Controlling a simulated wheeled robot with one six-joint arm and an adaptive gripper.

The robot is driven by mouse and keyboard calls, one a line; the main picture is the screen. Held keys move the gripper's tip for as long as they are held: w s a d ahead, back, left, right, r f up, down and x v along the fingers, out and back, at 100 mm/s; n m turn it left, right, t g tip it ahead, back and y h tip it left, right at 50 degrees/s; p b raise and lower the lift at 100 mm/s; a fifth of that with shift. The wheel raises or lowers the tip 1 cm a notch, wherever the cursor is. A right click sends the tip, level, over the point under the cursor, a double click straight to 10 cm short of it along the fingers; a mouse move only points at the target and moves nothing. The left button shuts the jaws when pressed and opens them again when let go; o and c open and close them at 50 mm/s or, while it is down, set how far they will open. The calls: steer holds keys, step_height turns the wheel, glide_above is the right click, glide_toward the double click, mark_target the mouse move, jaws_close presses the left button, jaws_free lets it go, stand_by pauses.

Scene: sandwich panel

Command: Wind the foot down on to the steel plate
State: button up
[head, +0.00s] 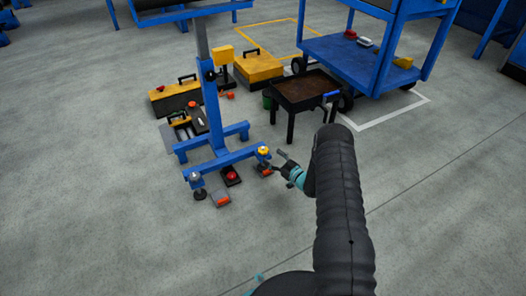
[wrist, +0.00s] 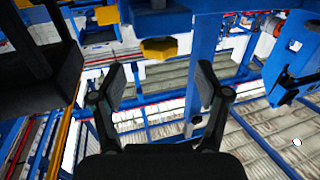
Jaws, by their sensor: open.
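A blue stand (head: 218,150) has a foot at each near end of its base. The right foot has a yellow knob (head: 263,152); a yellow hexagonal knob (wrist: 160,48) also shows ahead of my fingers in the wrist view. The left foot (head: 198,182) has a grey top and a dark pad. My gripper (head: 283,165) is just right of the yellow-knobbed foot. Its fingers (wrist: 162,82) are open and empty, apart from the knob. The steel plate cannot be made out clearly; the floor contact under the right foot is too small to judge.
A small orange-and-grey item (head: 222,200) and a dark box with a red button (head: 232,176) lie by the base. A dark-topped table (head: 300,90) and a blue cart (head: 345,55) stand behind. Yellow toolboxes (head: 258,66) sit further back. The near floor is clear.

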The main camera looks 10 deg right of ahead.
mark_target(267, 152)
steer(key=x, duration=0.6)
steer(key=shift+w+a+b, duration=0.15)
steer(key=shift+w+b, duration=0.15)
steer(key=c, duration=1.1)
